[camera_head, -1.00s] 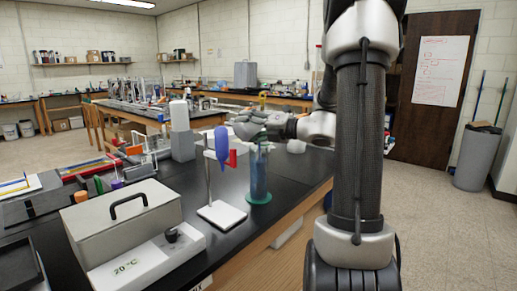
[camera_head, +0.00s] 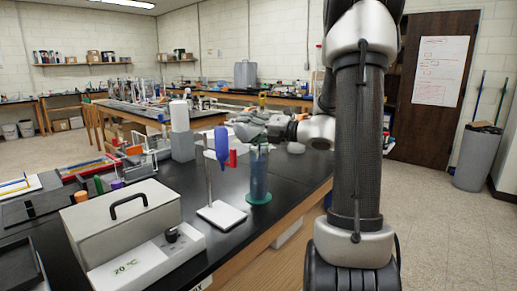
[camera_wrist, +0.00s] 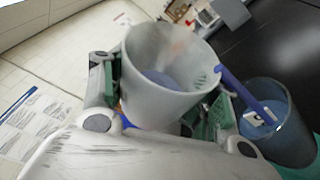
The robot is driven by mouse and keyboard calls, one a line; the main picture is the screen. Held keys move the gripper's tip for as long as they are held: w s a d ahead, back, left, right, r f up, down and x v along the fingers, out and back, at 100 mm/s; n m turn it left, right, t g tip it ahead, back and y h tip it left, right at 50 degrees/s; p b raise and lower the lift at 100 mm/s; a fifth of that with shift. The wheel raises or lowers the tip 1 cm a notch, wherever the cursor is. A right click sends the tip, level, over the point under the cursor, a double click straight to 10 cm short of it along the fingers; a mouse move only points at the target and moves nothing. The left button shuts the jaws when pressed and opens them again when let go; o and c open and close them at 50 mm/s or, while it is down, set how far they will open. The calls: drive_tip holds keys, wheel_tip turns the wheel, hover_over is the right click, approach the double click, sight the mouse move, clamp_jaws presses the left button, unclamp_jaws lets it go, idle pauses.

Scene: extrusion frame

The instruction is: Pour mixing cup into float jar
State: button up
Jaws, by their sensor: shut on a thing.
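My gripper (camera_wrist: 155,100) is shut on the mixing cup, with a green-padded finger on each side. The mixing cup (camera_wrist: 150,100) is a whitish, translucent cup. Its mouth is in view, with something bluish at the bottom. The float jar (camera_head: 259,178) is a tall blue cylinder on a green base, standing on the black bench. In the wrist view the float jar (camera_wrist: 290,130) is right of and below the cup, apart from it in the picture. In the head view my gripper (camera_head: 250,128) is just above the jar's top; the cup is hard to make out there.
A white-based stand (camera_head: 222,214) with a blue piece (camera_head: 222,147) and a red part is close left of the jar. A blue rod (camera_wrist: 243,92) crosses the jar's rim in the wrist view. A grey lidded box (camera_head: 125,222) is at the front left.

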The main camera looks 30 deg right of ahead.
drive_tip(key=shift+d+f+m+t+y, duration=0.1)
drive_tip(key=shift+f+m+t+y, duration=0.3)
drive_tip(key=shift+m, duration=0.6)
idle(1.1)
drive_tip(key=shift+w+d+r+m+t, duration=0.1)
drive_tip(key=shift+d+r+m+t, duration=0.1)
drive_tip(key=shift+m, duration=0.4)
drive_tip(key=shift+d+r+m+t, duration=0.1)
drive_tip(key=shift+r+m, duration=0.05)
drive_tip(key=shift+m, duration=0.45)
idle(0.4)
